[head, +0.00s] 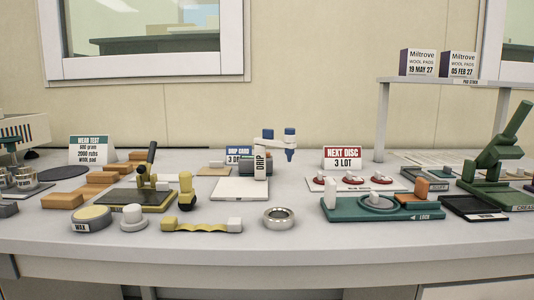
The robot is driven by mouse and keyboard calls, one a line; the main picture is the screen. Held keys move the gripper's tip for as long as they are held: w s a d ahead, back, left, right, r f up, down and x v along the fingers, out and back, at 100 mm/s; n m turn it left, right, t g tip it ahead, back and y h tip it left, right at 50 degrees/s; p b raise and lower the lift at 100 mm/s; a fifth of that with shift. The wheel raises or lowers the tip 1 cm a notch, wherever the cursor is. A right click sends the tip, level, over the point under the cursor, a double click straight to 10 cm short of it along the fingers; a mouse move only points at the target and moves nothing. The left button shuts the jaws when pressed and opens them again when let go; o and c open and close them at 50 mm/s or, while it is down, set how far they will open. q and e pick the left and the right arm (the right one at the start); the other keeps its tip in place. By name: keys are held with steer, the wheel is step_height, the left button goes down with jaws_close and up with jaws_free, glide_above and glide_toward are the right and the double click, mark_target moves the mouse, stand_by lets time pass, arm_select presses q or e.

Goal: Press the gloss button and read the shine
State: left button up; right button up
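Neither of my grippers is in view. No button or shine readout that I can read as gloss shows clearly. A small dark label (440,187) beside the block is too small to read surely.
A wax tin (91,214), a yellow wavy strip (200,226) and a metal ring (279,217) lie along the front. The drip stand (261,165) is behind. A green press (495,165) and a dark tray (472,206) are right. The front edge is clear.

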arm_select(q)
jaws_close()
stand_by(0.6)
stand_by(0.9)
